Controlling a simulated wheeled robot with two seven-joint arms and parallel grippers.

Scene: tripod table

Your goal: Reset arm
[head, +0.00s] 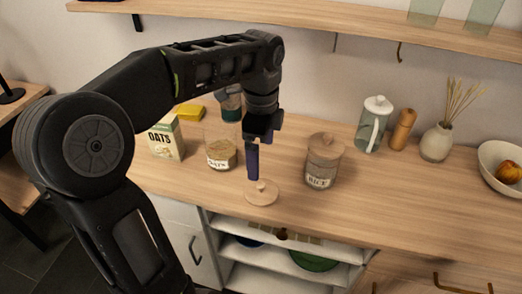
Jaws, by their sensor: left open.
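My left arm comes in from the left, and its gripper (253,163) points down over the front of the wooden counter (400,204). It is open, though from this angle its fingers overlap and no gap shows. A round wooden lid with a knob (262,196) lies on the counter just below the fingertips. I cannot tell whether they touch it. The glass jar labelled oats (221,155) stands to the left of the gripper, partly behind it, and no lid shows on it. My right gripper is not in view.
A lidded rice jar (323,160) stands close to the gripper's right. An oats box (166,138) stands at left. A glass pitcher (374,125), a wooden mill (403,129), a reed vase (437,143) and a fruit bowl (502,165) line the right. A shelf (330,18) runs above.

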